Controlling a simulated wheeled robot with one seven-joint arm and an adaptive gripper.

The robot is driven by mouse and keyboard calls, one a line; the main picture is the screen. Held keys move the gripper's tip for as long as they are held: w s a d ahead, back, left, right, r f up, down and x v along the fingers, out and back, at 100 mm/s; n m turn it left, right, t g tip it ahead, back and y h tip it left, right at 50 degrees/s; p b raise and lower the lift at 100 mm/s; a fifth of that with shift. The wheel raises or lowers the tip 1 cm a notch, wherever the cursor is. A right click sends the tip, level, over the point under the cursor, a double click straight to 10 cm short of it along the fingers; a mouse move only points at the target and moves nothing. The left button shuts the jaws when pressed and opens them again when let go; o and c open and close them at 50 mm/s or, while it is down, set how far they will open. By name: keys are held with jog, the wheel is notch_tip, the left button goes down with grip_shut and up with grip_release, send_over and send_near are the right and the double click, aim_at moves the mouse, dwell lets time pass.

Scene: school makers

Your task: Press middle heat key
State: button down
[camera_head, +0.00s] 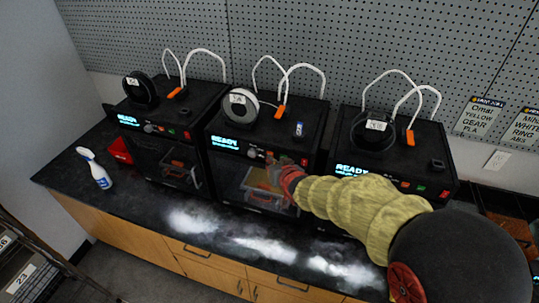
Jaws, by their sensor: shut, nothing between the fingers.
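The middle black 3D printer (215,128) stands on the counter between two similar printers. Its front panel has a lit cyan READY display (223,142) and a round knob (253,152). My gripper (272,160) is shut and empty, with its tips at the panel just right of the knob. The gripper covers the middle printer's coloured keys, so I cannot single out its heat key or tell whether the tips touch it. The left printer (125,108) and right printer (345,140) show small coloured keys on their panels.
Spools and white filament tubes stand on the printers. A spray bottle (95,168) and a red bin (120,150) are at the counter's left. The dark counter (150,205) is clear in front. A pegboard wall (290,40) is behind.

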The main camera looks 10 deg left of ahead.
jog(key=shift+w, duration=0.1)
dwell(0.5)
jog(key=shift+s+b, duration=0.4)
jog(key=shift+s, duration=0.15)
jog(key=shift+s, duration=0.1)
jog(key=shift+s+a+b, duration=0.15)
jog(key=shift+s+b, duration=0.9)
jog(key=shift+s, duration=0.45)
jog(key=shift+s+a+b, duration=0.1)
jog(key=shift+s+b, duration=0.95)
jog(key=shift+s, duration=0.4)
